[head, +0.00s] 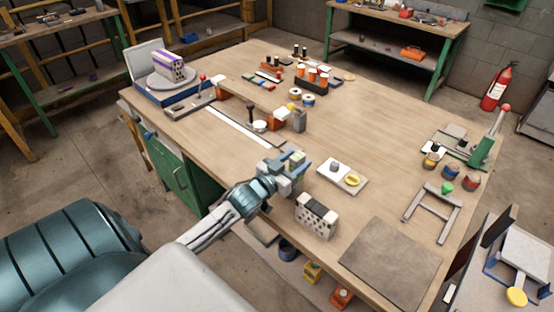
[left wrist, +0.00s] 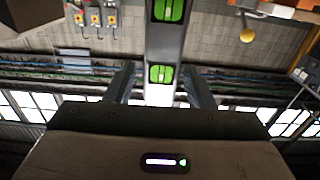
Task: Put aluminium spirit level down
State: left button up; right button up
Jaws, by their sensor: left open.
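The aluminium spirit level (left wrist: 164,45) shows in the left wrist view as a grey metal bar with two bright green vial windows. It runs from the top edge down between the two fingers of my left gripper (left wrist: 164,88). A gap shows on each side of the bar, so the fingers are open around it. In the head view my left gripper (head: 296,163) is over the front middle of the workbench (head: 385,150). There the level is hard to tell apart from the gripper. My right gripper is in neither view.
A pale block with holes (head: 316,214) stands close in front of the gripper. A tray (head: 342,177) with a yellow ring is to its right. A grey mat (head: 391,263) lies at the near right. A long white strip (head: 237,127) lies to the left. Bare wood is free behind the tray.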

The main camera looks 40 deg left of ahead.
pick_arm(q)
jog(key=s+b, duration=0.4)
jog(key=s, duration=0.5)
jog(key=shift+a, duration=0.3)
dwell(0.3)
dwell(0.8)
